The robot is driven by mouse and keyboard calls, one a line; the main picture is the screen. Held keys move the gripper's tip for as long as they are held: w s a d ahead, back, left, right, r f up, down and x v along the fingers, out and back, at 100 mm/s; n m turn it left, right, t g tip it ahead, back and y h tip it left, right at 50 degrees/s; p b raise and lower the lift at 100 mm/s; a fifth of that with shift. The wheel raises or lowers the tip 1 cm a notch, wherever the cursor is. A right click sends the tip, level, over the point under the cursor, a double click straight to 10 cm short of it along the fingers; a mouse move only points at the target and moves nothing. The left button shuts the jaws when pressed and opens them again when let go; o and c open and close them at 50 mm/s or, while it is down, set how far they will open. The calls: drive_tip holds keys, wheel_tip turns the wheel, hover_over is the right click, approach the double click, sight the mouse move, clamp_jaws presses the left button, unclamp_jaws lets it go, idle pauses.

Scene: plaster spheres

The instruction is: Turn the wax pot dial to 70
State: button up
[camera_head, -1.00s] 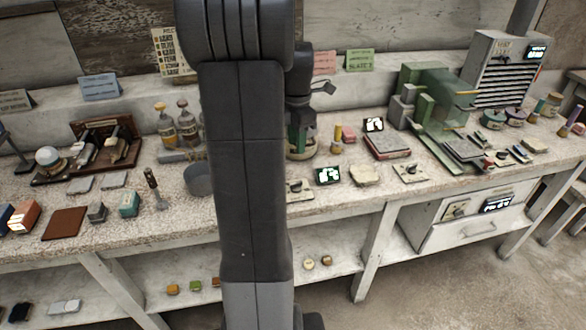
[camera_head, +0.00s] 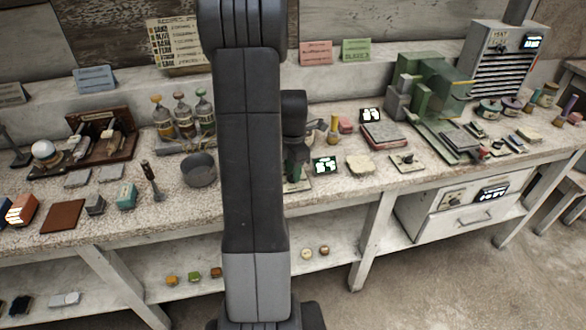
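My gripper (camera_head: 292,178) points down just right of my arm's dark upright link. It is low over a small pale control plate (camera_head: 303,185), directly left of a small lit display (camera_head: 325,166). The plate's dial is hidden behind the gripper and arm. I cannot tell whether the fingers touch it or how far apart they are. The display's digits are too small to read surely. Which control belongs to the wax pot is not clear. A second pale plate with a knob (camera_head: 407,162) lies farther right. A grey round pot (camera_head: 198,170) stands left of my arm.
Several bottles (camera_head: 183,115) stand behind the grey pot. A stone slab (camera_head: 360,165) and a red-edged book-like block (camera_head: 384,135) lie right of the display. A green machine (camera_head: 425,90) stands at the back right. My arm link blocks the bench's middle.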

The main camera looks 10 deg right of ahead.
drive_tip(key=shift+c, duration=0.2)
clamp_jaws()
